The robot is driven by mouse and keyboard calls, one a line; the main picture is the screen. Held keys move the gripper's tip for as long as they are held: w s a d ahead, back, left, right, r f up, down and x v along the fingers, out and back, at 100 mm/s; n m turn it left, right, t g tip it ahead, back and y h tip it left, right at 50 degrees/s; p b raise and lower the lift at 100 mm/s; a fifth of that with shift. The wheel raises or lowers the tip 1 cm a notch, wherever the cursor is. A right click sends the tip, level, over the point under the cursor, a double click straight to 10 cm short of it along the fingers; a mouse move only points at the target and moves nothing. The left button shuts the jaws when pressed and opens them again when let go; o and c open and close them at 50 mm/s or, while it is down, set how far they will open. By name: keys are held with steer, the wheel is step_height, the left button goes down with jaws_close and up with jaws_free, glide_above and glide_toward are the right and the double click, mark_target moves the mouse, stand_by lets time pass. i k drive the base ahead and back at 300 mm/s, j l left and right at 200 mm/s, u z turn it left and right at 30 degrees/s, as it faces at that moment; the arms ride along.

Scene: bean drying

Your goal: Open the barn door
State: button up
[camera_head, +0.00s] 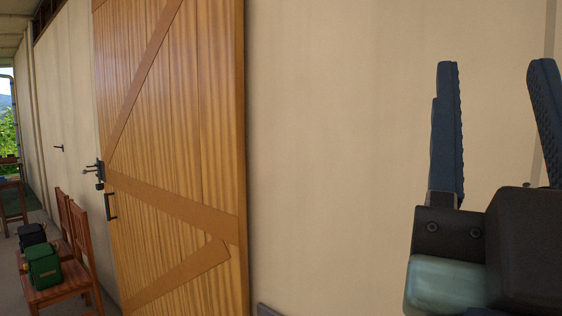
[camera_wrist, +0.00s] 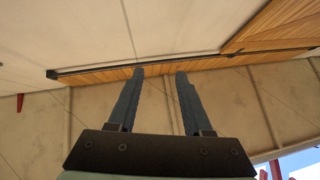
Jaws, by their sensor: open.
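The barn door (camera_head: 170,160) is a tall panel of orange-brown planks with diagonal braces, standing upright along the beige wall left of centre in the head view. A dark pull handle (camera_head: 110,206) and a dark latch (camera_head: 98,171) sit near its left edge. Its bottom edge is out of view. My gripper (camera_head: 495,65) is at the far right, open and empty, with its fingers pointing up, apart from the door and handle. In the wrist view my gripper (camera_wrist: 158,72) has bare fingers spread, and wooden planks (camera_wrist: 280,30) with a dark rail show beyond them.
Wooden chairs (camera_head: 68,290) stand along the wall at lower left, close to the door's handle side. A green bag (camera_head: 43,265) and a dark bag (camera_head: 32,236) are on them. A small dark peg (camera_head: 58,148) sticks out of the wall. Bare wall (camera_head: 340,150) lies between door and gripper.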

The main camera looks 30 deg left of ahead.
mark_target(170, 77)
steer(key=u, duration=1.55)
steer(key=i+j, duration=0.1)
steer(key=i, duration=0.55)
steer(key=i+j, duration=0.15)
steer(key=i, duration=0.55)
